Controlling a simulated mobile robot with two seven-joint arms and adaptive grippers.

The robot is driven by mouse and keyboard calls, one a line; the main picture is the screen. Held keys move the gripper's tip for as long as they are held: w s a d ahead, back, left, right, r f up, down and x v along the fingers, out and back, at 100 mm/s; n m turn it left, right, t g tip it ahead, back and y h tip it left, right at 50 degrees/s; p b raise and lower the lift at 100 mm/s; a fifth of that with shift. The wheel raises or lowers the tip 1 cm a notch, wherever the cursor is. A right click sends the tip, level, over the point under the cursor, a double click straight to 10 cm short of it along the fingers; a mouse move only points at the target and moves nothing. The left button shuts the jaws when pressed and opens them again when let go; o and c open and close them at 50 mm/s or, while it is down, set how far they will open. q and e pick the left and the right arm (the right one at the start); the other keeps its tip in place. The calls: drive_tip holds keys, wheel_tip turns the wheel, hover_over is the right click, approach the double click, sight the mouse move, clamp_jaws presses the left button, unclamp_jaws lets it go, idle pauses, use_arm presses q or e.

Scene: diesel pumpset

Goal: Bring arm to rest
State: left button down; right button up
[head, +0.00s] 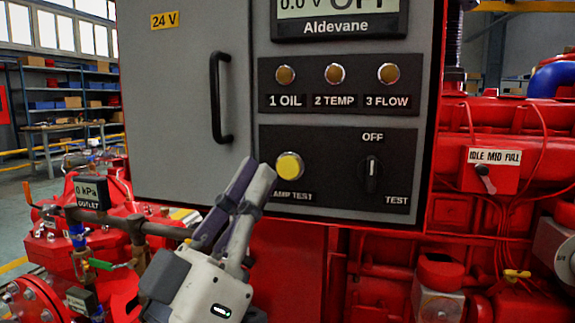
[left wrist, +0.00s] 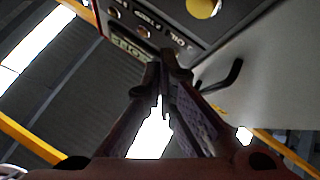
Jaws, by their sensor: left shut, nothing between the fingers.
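My left gripper (head: 255,172) is in front of the lower left of the grey control box, its fingers pointing up and to the right. It is shut and empty. Its fingertips appear just left of the round yellow lamp test button (head: 289,167) and cover the first letter of its label. I cannot tell whether they touch the panel. In the left wrist view the closed fingertips (left wrist: 165,68) show below the panel, with the yellow button (left wrist: 203,7) at the top edge. My right gripper is in neither view.
The control box (head: 180,90) has a black door handle (head: 218,98), three indicator lamps (head: 334,74), an OFF/TEST switch (head: 371,172) and a display (head: 335,8). Red pump parts with an outlet gauge (head: 91,191) stand left; the red engine with its throttle lever (head: 486,176) is right.

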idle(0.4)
